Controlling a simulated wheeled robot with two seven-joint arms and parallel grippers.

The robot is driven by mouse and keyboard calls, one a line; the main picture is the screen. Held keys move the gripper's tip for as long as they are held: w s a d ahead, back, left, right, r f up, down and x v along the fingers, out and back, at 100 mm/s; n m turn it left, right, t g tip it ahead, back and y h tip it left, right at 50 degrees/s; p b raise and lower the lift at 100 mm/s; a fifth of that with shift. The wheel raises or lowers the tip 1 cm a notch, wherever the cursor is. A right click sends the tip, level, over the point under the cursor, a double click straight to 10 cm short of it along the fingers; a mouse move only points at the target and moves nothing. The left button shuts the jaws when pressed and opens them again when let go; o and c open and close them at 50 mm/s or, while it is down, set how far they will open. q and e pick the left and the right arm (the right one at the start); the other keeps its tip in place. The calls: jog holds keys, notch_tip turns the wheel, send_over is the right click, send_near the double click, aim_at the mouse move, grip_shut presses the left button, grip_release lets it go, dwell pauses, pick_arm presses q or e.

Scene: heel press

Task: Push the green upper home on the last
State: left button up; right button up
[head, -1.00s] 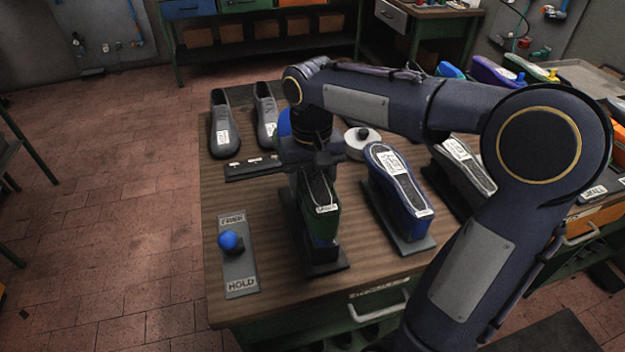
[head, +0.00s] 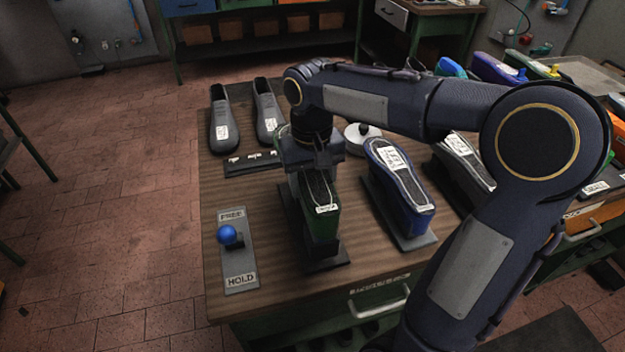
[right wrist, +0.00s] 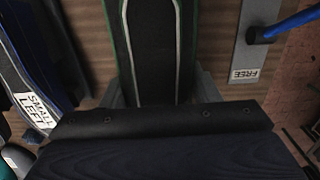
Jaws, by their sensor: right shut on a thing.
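The green upper (head: 322,226) sits sole up over a last on a dark stand (head: 326,265) near the middle of the bench. My right gripper (head: 314,170) is at its far end, pointing down and shut on it. In the right wrist view, the dark sole with green edging (right wrist: 151,45) runs between my grey fingers (right wrist: 165,95). The last inside is mostly hidden by the upper. My left gripper is not in view.
A blue-knobbed lever (head: 227,235) stands on a FREE/HOLD plate (head: 240,262) to the left. A blue upper (head: 402,190) on its stand is close on the right. Two grey shoes (head: 219,115) and a white round-lidded item (head: 362,136) stand behind.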

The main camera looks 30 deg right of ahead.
dwell(0.3)
jog(key=o, duration=1.2)
jog(key=shift+c, duration=0.2)
notch_tip(320, 180, up, 8)
jog(key=shift+w+f+p, duration=0.1)
jog(key=shift+p, duration=0.25)
